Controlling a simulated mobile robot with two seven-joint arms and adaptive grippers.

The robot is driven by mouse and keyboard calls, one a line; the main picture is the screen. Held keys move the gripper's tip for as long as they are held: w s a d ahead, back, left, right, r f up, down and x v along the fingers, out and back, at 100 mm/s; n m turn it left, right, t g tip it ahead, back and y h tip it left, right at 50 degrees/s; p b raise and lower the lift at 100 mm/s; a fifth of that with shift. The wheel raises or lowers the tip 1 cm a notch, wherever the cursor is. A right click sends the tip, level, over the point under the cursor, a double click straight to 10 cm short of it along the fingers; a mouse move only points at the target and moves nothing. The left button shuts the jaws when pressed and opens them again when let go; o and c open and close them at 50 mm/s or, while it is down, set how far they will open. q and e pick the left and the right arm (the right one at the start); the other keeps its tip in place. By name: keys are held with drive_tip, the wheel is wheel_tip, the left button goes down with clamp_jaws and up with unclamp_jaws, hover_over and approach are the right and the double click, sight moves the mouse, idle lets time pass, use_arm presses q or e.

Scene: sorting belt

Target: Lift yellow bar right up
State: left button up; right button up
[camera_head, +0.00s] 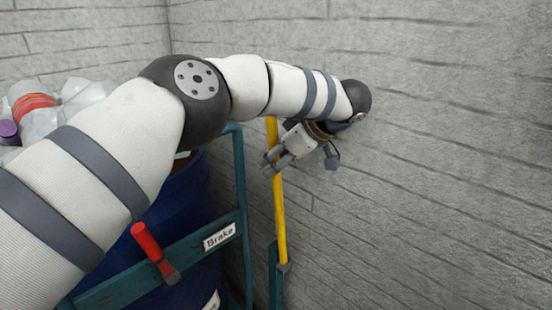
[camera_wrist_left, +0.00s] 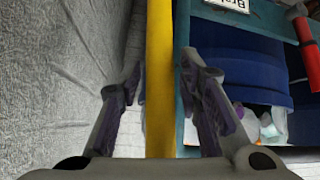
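The yellow bar (camera_head: 281,222) stands nearly upright beside the teal frame, close to the grey wall, in the head view. My left gripper (camera_head: 271,162) is at its upper part, below the bar's visible top. In the left wrist view the yellow bar (camera_wrist_left: 159,40) runs between the two fingers of my left gripper (camera_wrist_left: 160,78). The fingers are spread, one on each side of the bar, with a narrow gap to it on both sides. Part of the bar's upper end is hidden near my left arm. My right gripper is not in view.
The teal frame (camera_head: 240,180) has a "Brake" label (camera_head: 219,237) and a red-handled lever (camera_head: 147,243). A blue barrel (camera_head: 195,205) stands behind it, partly hidden by my arm. Clear plastic bottles (camera_head: 40,118) lie at the left. The grey brick wall (camera_head: 440,150) closes off the right.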

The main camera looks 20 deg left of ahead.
use_arm(q)
drive_tip(key=shift+r, duration=0.1)
drive_tip(key=v, duration=1.2)
drive_tip(key=shift+c, duration=0.6)
